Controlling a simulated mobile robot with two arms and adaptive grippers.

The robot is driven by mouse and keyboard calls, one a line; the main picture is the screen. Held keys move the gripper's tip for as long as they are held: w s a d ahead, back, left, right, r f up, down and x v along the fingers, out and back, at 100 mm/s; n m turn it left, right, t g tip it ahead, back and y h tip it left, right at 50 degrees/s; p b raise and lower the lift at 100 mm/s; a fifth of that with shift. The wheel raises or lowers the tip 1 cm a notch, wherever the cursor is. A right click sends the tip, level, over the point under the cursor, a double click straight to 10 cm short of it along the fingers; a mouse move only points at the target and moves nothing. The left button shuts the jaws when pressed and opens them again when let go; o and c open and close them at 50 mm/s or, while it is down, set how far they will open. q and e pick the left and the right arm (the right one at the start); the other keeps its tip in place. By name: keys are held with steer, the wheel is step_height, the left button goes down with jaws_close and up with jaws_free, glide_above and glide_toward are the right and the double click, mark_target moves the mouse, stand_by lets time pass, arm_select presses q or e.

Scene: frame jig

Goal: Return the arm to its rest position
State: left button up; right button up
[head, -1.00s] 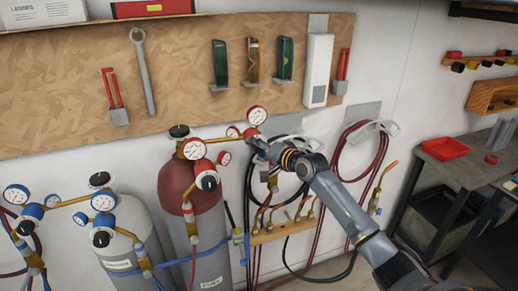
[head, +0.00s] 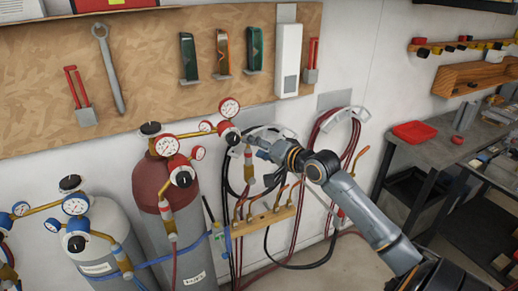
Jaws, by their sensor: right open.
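My right arm (head: 365,215) reaches in from the lower right. Its right gripper (head: 256,146) is open, just right of the regulator on the red-topped cylinder (head: 150,182). A small gap seems to show between the gripper and the regulator's red knob (head: 227,130). The fingers are small and partly lost against the hoses behind. The regulator's gauges (head: 229,108) stand above and left of the gripper. My left gripper is not in view.
Hoses (head: 335,140) hang on the wall behind the arm, above a wooden torch rack (head: 265,220). A grey cylinder (head: 100,235) stands at the left. A workbench (head: 440,148) with a red tray (head: 414,132) is at the right. A tool board (head: 150,60) is above.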

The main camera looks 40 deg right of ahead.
steer(key=shift+s+r, duration=0.15)
steer(key=shift+s, duration=0.35)
